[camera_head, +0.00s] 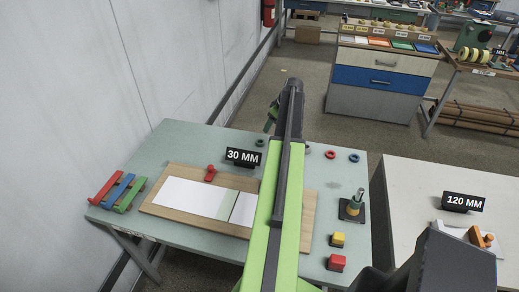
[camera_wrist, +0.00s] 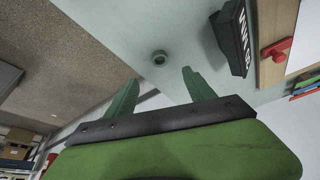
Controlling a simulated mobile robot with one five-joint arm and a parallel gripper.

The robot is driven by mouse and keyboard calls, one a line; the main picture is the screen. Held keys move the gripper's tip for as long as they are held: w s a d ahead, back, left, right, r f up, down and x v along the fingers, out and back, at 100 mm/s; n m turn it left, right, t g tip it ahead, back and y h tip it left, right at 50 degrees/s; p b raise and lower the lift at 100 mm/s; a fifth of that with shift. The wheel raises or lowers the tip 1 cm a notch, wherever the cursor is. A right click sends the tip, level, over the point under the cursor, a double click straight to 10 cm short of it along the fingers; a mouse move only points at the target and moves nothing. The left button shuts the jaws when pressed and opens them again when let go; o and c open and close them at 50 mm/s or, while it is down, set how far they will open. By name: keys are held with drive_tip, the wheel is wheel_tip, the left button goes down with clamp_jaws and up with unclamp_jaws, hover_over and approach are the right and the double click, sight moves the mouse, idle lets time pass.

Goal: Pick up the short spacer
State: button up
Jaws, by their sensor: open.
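A small dark green ring-like piece (camera_wrist: 160,57) lies on the pale green table (camera_wrist: 190,35) in the wrist view, near its edge. It also shows in the head view (camera_head: 260,142), left of my arm. No label tells which piece is the short spacer. My gripper (camera_wrist: 160,77) is open and empty. Its two green fingers are apart, and the ring sits just beyond their tips, roughly midway between them. In the head view my gripper (camera_head: 271,118) is at the far table edge, partly hidden by my arm. A red ring (camera_head: 330,154) and a blue ring (camera_head: 354,157) lie right of my arm.
A black "30 MM" sign (camera_head: 243,157) stands close to the green ring. A wooden board (camera_head: 160,210) with white sheets and a red knob (camera_head: 210,174) lies in front. Coloured bars (camera_head: 104,187) are at left, a dark stand (camera_head: 352,211) and blocks (camera_head: 337,239) at right.

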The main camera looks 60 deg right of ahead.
drive_tip(key=b, duration=0.7)
approach(262, 140)
drive_tip(key=f, duration=0.1)
drive_tip(key=a+f, duration=0.1)
drive_tip(key=shift+w+a+f, duration=0.1)
drive_tip(key=shift+a+f, duration=0.2)
drive_tip(key=shift+f, duration=0.05)
drive_tip(key=shift+w+f, duration=0.2)
drive_tip(key=shift+f, duration=0.15)
drive_tip(key=shift+w+r, duration=0.1)
drive_tip(key=b+x, duration=0.5)
drive_tip(key=shift+w+d, duration=0.15)
drive_tip(key=shift+d, duration=0.05)
clamp_jaws()
